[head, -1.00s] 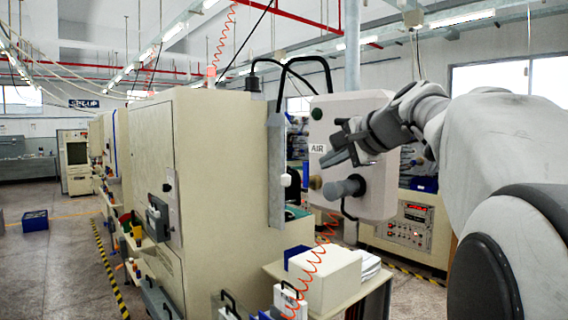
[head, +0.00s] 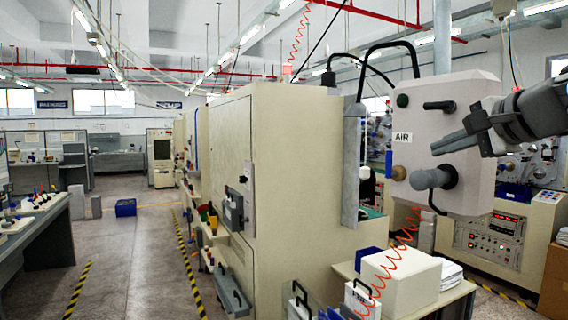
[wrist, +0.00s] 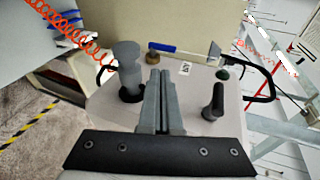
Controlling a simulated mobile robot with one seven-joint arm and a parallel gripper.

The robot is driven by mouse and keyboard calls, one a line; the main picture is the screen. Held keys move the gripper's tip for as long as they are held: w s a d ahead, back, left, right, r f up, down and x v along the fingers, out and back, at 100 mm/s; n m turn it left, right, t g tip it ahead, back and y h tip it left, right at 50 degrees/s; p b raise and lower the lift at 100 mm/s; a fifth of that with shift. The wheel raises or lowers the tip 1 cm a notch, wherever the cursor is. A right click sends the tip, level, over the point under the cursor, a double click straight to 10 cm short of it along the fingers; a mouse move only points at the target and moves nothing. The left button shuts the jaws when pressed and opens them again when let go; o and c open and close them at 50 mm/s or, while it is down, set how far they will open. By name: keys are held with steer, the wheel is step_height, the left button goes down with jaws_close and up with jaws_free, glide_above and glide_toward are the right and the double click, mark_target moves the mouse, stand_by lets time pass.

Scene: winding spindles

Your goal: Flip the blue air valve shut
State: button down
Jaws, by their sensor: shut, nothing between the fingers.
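The blue air valve handle (head: 388,163) is a narrow blue bar at the left edge of the pale control box (head: 478,90), beside a brass fitting (head: 398,173) and below the "AIR" label (head: 402,138). In the wrist view the blue handle (wrist: 161,47) lies beyond my fingertips, crosswise in the picture, with the brass fitting (wrist: 153,56) at its near side. My gripper (head: 434,149) is shut and empty, in front of the box and right of the label, apart from the valve. Its closed fingers (wrist: 160,72) point toward the valve in the wrist view.
A grey knob (head: 432,179) sticks out below my fingers, and a black handle (head: 438,105) above them. A green button (head: 402,100) is at upper left. A black hose arches over the box. A red coiled hose (head: 405,235) hangs beside a white box (head: 400,280).

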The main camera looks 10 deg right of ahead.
mark_target(391, 158)
steer(key=shift+s+d+r, duration=0.2)
steer(key=shift+s, duration=0.35)
steer(key=x, duration=0.4)
steer(key=r+p+x, duration=0.1)
steer(key=x, duration=0.4)
steer(key=p+x, duration=0.1)
steer(key=x, duration=0.4)
steer(key=shift+w+r, duration=0.2)
steer(key=shift+r, duration=0.05)
